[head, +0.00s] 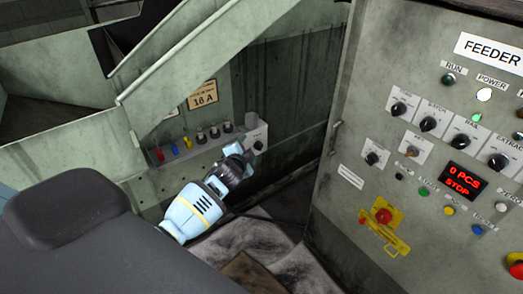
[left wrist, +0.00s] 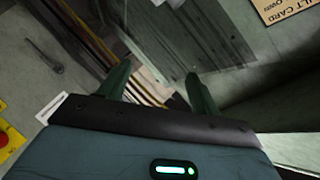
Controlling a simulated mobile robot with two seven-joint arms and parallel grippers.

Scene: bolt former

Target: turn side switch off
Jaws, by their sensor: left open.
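A small grey switch box (head: 256,128) with a dark round knob (head: 259,146) sits at the right end of a ledge on the machine's side, left of the control cabinet. I take it to be the side switch; its setting is too small to read. My left gripper (head: 240,155) is just left of and below the knob, open and apparently empty. I cannot tell whether it touches the box. In the left wrist view, the two dark green fingers (left wrist: 158,84) are spread, with no switch clearly visible between them. My right gripper is not in view.
A row of coloured and black knobs (head: 187,143) lines the ledge left of the box. The control cabinet (head: 345,215) stands at the right, with a red button on a yellow plate (head: 383,216). A sloping green beam (head: 190,55) crosses above. A dark recess (head: 290,100) lies behind.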

